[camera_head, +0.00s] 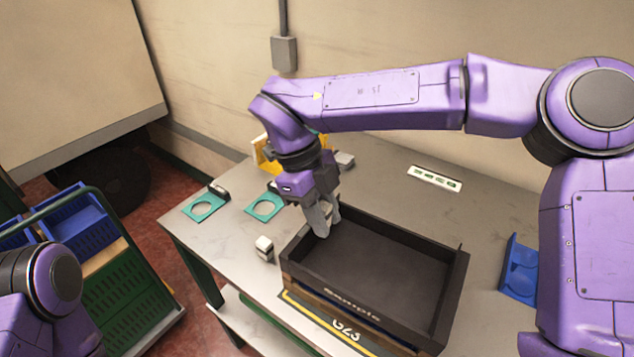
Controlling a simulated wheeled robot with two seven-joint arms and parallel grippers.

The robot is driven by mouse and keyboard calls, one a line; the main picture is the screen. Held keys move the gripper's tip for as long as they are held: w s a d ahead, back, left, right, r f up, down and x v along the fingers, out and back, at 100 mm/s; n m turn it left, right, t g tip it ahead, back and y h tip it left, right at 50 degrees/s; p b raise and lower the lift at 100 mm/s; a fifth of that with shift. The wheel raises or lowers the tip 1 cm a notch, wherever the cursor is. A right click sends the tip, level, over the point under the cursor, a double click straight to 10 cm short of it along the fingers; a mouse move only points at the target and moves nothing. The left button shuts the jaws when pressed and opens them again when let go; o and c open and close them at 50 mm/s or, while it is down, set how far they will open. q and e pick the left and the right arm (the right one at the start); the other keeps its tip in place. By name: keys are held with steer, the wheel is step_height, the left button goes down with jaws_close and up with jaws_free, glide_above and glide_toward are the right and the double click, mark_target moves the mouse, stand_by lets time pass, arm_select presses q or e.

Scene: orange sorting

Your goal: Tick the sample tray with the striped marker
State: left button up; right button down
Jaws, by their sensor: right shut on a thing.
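The sample tray (452,290) is a dark, shallow, open box with "Sample" on its front edge. It stands on the grey table and looks empty. My right gripper (328,222) points down at the tray's back left corner, overlapping its left wall in the view. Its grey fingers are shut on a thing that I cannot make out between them. I cannot tell whether the fingers touch the tray. No striped marker can be made out. My left gripper is out of view; only part of my left arm shows at the lower left.
Teal pieces with round openings (204,206) lie at the table's left. A small white-and-dark block (264,246) sits left of the tray. A white strip (434,178) lies behind, a blue holder (519,270) at right. A green cart (140,290) stands left of the table.

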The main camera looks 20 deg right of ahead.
steer(key=shift+g, duration=0.4)
steer(key=w, duration=0.2)
steer(key=w+f, duration=0.1)
steer(key=w, duration=0.1)
steer(key=w+f, duration=0.1)
steer(key=w, duration=0.2)
steer(key=shift+w+d+f, duration=0.1)
steer(key=shift+d+f, duration=0.05)
steer(key=shift+f, duration=0.1)
steer(key=s, duration=0.1)
steer(key=s+r, duration=0.1)
steer(key=s, duration=0.1)
steer(key=shift+s, duration=0.25)
steer(key=shift+w+a+f, duration=0.2)
steer(key=shift+w+f, duration=0.2)
steer(key=shift+w, duration=0.3)
steer(key=shift+s+r, duration=0.25)
steer(key=shift+s, duration=0.55)
steer(key=shift+w+f, duration=0.1)
steer(key=shift+w, duration=0.2)
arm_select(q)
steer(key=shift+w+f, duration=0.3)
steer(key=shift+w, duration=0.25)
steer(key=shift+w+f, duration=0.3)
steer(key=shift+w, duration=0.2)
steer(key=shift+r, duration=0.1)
